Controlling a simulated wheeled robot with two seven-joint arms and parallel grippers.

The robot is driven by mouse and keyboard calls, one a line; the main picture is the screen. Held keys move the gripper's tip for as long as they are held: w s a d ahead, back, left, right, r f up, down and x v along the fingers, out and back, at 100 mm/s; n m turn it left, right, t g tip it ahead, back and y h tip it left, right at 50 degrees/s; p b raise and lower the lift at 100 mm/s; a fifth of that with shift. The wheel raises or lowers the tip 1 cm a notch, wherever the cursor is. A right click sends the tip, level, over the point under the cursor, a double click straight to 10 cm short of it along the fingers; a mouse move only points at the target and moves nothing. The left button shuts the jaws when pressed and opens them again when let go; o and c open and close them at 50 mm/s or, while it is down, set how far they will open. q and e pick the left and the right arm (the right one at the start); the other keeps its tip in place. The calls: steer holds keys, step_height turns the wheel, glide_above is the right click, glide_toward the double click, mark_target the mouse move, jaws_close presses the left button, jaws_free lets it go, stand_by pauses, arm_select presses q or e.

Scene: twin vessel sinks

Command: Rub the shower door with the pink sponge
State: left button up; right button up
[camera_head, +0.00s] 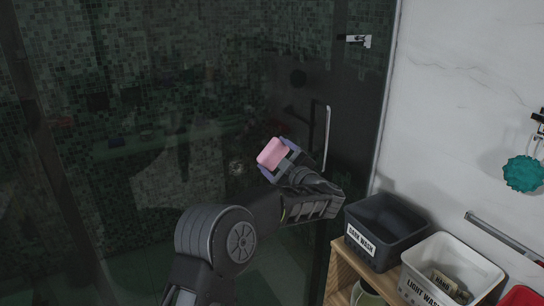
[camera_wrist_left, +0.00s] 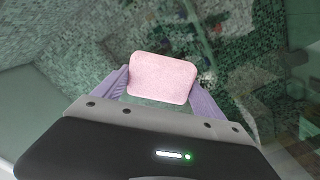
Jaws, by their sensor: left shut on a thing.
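The pink sponge (camera_head: 272,153) is held up in front of the dark glass shower door (camera_head: 190,120) in the head view. My left gripper (camera_head: 277,160) is shut on it, with a purple finger on each side. In the left wrist view the sponge (camera_wrist_left: 162,78) sits between the two purple fingers (camera_wrist_left: 160,88), and its broad face shows. The glass and green mosaic tiles lie beyond it. I cannot tell whether the sponge touches the glass. The door's vertical handle (camera_head: 327,140) is just right of the gripper. My right gripper is not in view.
At the lower right, a dark wash bin (camera_head: 385,228) and a white wash bin (camera_head: 450,268) stand on a wooden shelf (camera_head: 345,262). A teal scrubber (camera_head: 523,173) hangs on the white wall. The glass left of the gripper is unobstructed.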

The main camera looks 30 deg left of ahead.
arm_select(q)
steer(key=shift+b+v, duration=0.35)
steer(key=shift+v, duration=0.45)
steer(key=shift+s+d, duration=0.4)
steer(key=shift+d, duration=0.15)
steer(key=shift+f, duration=0.1)
